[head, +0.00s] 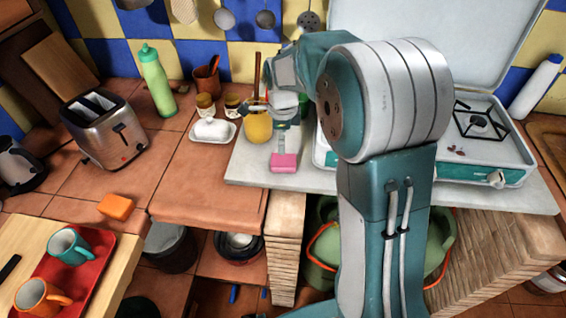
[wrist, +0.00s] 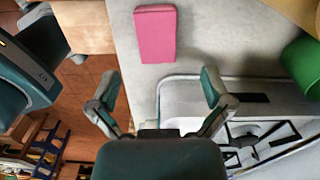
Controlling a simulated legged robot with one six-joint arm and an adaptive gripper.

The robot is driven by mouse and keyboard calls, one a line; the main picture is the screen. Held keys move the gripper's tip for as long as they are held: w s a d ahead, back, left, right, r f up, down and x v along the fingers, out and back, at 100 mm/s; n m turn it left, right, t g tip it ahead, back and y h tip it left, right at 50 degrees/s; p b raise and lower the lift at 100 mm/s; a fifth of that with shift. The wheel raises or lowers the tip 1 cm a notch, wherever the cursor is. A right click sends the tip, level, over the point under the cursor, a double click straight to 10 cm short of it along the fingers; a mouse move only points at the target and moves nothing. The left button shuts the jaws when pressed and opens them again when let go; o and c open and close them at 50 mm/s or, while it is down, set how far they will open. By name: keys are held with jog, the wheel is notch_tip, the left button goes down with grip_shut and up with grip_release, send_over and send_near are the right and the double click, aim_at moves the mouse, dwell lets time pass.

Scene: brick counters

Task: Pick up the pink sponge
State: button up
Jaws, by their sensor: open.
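The pink sponge (head: 284,163) lies flat near the front left edge of the pale stone slab, left of the camp stove. In the wrist view the sponge (wrist: 156,33) is at the top, ahead of the open fingers and not between them. My gripper (wrist: 158,90) is open and empty. In the head view my gripper (head: 268,107) is partly hidden by my own arm and shows behind the sponge, near a yellow container.
The camp stove (head: 480,171) with its raised lid stands to the right on the stone slab (head: 247,165). A yellow container (head: 258,127), a white butter dish (head: 212,130) and a green bottle (head: 158,80) stand behind. An orange sponge (head: 116,206) lies on the left tiles.

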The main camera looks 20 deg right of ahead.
aim_at(283, 159)
notch_tip(283, 159, down, 2)
jog(key=shift+a+f, duration=0.1)
jog(key=f, duration=0.5)
jog(key=shift+s+d, duration=0.25)
jog(key=shift+a+f, duration=0.1)
jog(key=shift+f, duration=0.2)
jog(key=c, duration=0.9)
